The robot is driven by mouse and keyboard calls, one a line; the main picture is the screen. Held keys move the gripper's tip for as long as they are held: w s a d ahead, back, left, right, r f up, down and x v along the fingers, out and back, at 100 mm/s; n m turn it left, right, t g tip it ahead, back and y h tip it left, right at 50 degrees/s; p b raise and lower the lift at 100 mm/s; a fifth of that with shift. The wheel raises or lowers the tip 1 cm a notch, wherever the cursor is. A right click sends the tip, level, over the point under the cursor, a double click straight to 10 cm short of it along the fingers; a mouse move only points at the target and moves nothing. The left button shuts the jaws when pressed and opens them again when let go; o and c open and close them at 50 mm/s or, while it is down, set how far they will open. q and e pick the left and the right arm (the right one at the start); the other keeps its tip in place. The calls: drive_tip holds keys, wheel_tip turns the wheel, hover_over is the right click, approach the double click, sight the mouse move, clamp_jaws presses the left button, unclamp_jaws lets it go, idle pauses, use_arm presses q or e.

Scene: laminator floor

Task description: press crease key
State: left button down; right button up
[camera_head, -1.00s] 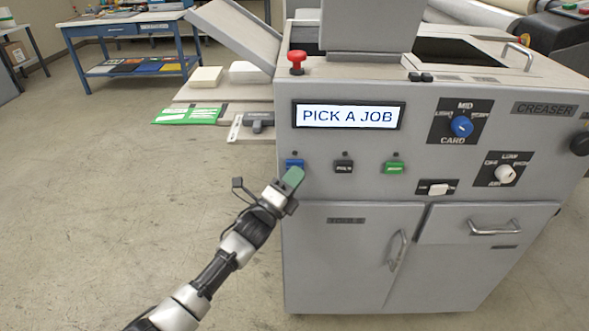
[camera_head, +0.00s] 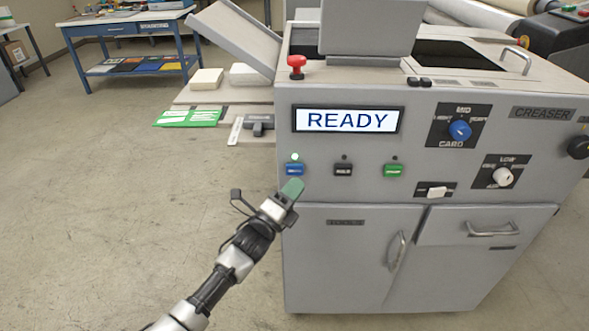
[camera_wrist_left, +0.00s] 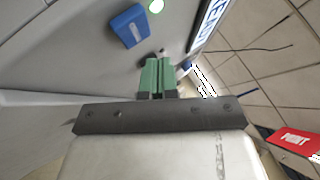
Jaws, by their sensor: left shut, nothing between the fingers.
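The grey creaser (camera_head: 440,190) stands ahead with a display (camera_head: 348,120) reading READY. Below the display is a row of three keys: a blue key (camera_head: 294,170), a black key (camera_head: 343,170) and a green key (camera_head: 393,171). The small lamp (camera_head: 295,156) above the blue key is lit. My left gripper (camera_head: 292,188), with green fingertips, is shut and empty just below the blue key, apart from it. In the left wrist view, the blue key (camera_wrist_left: 129,26) is beyond and left of the fingertips (camera_wrist_left: 157,75). My right gripper is not in view.
A red knob (camera_head: 297,62) stands on the creaser's top left edge. A blue dial (camera_head: 460,130) and a white dial (camera_head: 503,177) are at the right. Cabinet doors with handles are below. A blue table (camera_head: 130,32) is at the back left; the floor between is clear.

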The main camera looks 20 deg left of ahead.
use_arm(q)
drive_tip(key=s+p, duration=0.1)
drive_tip(key=s, duration=0.1)
drive_tip(key=s+d, duration=0.1)
drive_tip(key=s, duration=0.1)
drive_tip(key=shift+s+d+p, duration=0.1)
drive_tip(key=shift+s+p, duration=0.15)
drive_tip(key=shift+p, duration=0.15)
